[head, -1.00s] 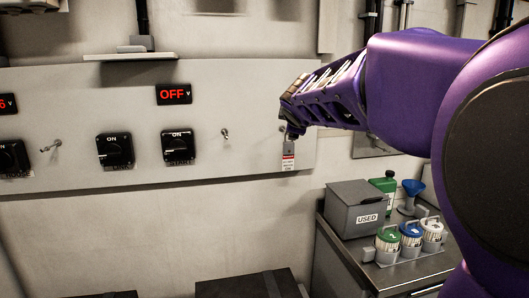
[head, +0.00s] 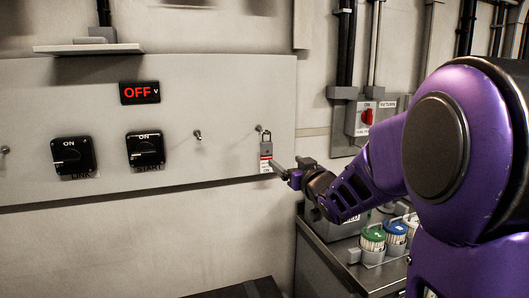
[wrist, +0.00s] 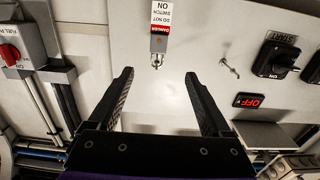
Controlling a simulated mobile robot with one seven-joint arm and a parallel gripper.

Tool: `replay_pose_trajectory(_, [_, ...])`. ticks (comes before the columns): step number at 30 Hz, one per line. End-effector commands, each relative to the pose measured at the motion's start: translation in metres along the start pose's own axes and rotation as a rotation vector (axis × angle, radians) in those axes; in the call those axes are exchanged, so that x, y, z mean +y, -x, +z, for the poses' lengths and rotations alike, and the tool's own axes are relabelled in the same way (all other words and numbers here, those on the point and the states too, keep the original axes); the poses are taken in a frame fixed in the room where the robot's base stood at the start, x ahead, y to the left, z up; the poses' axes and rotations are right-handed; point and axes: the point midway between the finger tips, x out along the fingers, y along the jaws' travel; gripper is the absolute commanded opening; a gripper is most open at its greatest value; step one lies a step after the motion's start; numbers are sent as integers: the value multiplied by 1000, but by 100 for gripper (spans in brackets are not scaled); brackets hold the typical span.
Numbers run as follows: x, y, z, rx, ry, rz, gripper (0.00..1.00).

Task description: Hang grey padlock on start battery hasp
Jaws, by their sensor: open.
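The grey padlock (head: 266,149) hangs upright from a peg near the right end of the wall panel, with a red and white danger tag below its body. In the wrist view the padlock (wrist: 158,42) appears upside down, just beyond and between my fingertips. My gripper (head: 290,170) is open and empty, at the lower right of the padlock. The wrist view shows both fingers spread (wrist: 158,76), apart from the padlock. The START switch (head: 146,149) has a black rotary handle; it also shows in the wrist view (wrist: 277,58). I cannot make out its hasp clearly.
A bare metal peg (head: 197,134) sticks out between the START switch and the padlock. Another rotary switch (head: 73,156) is further left. A small shelf (head: 88,48) juts out above. A cabinet with several lidded pots (head: 373,238) stands below right.

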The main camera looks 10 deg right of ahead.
Motion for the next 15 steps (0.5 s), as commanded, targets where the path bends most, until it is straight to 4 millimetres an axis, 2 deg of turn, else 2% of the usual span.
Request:
replay_pose_trajectory(5, [1, -18, 1, 9, -21, -3, 82])
replay_pose_trajectory(15, [1, -92, 1, 8, -19, -2, 82])
